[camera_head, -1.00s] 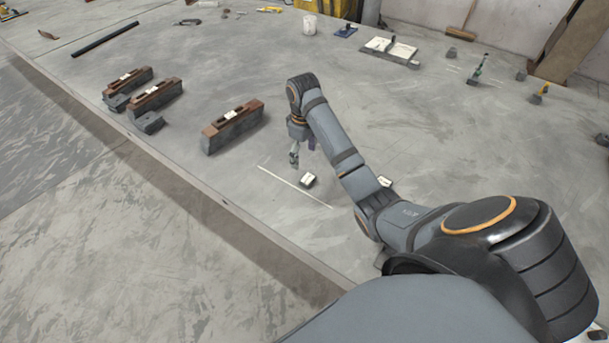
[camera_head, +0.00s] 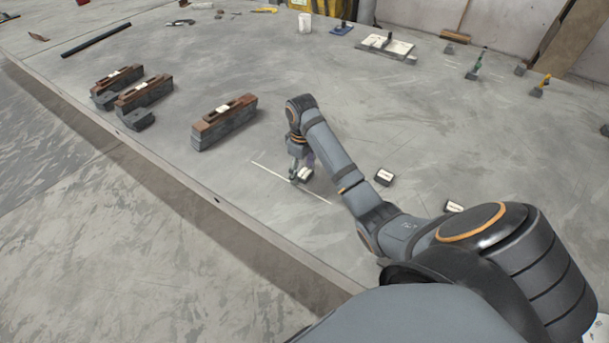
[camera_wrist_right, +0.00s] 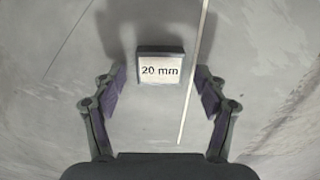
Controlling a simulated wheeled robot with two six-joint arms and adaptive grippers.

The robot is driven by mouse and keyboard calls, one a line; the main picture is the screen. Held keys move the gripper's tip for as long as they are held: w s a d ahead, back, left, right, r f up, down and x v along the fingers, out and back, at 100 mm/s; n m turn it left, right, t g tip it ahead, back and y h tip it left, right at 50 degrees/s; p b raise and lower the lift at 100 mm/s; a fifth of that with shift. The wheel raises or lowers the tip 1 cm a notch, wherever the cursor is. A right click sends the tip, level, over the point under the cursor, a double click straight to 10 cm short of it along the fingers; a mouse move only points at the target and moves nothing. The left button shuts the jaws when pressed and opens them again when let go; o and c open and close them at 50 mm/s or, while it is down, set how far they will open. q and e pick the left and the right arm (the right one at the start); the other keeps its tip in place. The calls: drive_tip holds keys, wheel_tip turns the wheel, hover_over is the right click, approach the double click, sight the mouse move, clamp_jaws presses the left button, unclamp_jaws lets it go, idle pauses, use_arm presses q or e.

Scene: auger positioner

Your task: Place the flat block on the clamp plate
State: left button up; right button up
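A small dark block with a white "20 mm" label (camera_wrist_right: 161,69) lies on the grey floor slab, beside a thin white line. It also shows in the head view (camera_head: 305,173), partly covered by my gripper. My right gripper (camera_wrist_right: 161,84) is open, with its purple-padded fingers apart on either side of the block and clear of it. In the head view my right gripper (camera_head: 299,172) is low over the slab at the block. Which thing is the clamp plate I cannot tell; a brown-topped grey bar (camera_head: 224,124) with a white label lies to the left. My left gripper is not in view.
Two similar labelled blocks (camera_head: 384,177) (camera_head: 453,206) lie right of my forearm. Two more brown-topped bars (camera_head: 144,93) (camera_head: 117,79) lie at the left near the slab's edge. A white cup (camera_head: 305,23) and small tools stand farther back.

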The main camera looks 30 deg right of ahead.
clamp_jaws()
drive_tip(key=shift+r, duration=0.15)
